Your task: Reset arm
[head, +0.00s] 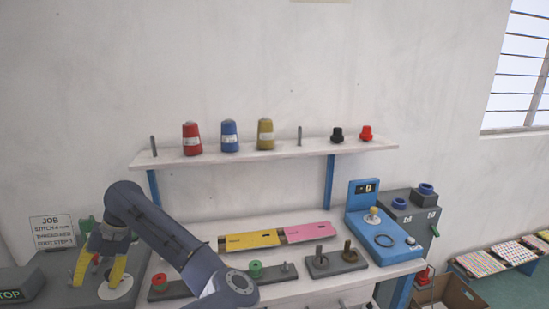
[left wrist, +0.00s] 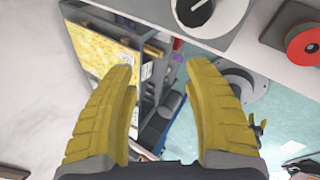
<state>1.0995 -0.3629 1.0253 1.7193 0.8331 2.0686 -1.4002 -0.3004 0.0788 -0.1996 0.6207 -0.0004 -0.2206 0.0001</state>
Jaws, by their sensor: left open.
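My left gripper (head: 98,272) has yellow fingers and is at the lower left in the head view, over a grey unit with a white round part (head: 116,289). In the left wrist view its two yellow fingers (left wrist: 160,75) are spread apart, with nothing held between them. Beyond them are a machine with a yellow panel (left wrist: 103,50) and a teal floor. My left arm reaches across the lower left of the head view. My right gripper is not in view.
A wall shelf (head: 285,154) holds red, blue and gold spools. Below, the bench carries a yellow piece (head: 249,240), a pink piece (head: 310,232) and a blue device (head: 364,200). A JOB sign (head: 52,231) stands at left. A cardboard box (head: 450,294) is at lower right.

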